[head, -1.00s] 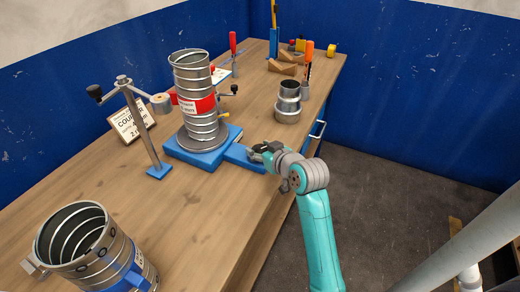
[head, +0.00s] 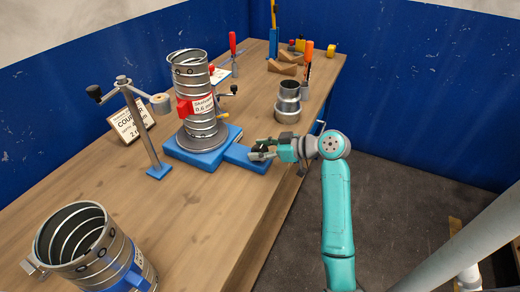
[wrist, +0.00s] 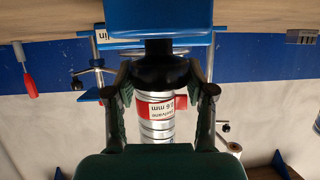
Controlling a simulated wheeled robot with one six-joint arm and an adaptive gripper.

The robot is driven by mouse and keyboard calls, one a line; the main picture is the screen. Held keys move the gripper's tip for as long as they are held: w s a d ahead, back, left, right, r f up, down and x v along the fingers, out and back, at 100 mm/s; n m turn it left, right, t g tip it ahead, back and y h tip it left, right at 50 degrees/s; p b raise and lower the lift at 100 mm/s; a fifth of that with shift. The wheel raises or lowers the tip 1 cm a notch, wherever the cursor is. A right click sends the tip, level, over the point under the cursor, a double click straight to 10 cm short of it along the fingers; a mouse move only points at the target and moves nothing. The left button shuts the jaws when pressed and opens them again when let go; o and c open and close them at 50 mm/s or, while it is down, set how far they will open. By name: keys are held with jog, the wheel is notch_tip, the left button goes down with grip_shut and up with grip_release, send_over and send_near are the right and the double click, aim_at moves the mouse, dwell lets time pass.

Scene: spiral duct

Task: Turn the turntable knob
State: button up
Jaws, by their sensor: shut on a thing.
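The blue turntable (head: 200,152) sits on the bench, its arm reaching toward the bench's front edge. A spiral metal duct (head: 192,70) with a red and white label stands upright on its round plate. My gripper (head: 264,150) is at the end of the blue arm, shut on the black knob (wrist: 160,52). In the wrist view the fingers grip the knob from both sides, with the blue block (wrist: 160,20) just beyond. In the head view the knob is mostly hidden by the fingers. The duct also shows upside down in the wrist view (wrist: 157,130).
A post with a crank (head: 143,130) stands left of the turntable. A stepped metal coupler (head: 288,102) stands to the right. A large open duct piece (head: 82,240) is at the near left. The bench between is clear.

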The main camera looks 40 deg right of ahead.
dwell(0.4)
jog(key=o, duration=1.2)
jog(key=shift+f, duration=0.1)
jog(key=v, duration=1.2)
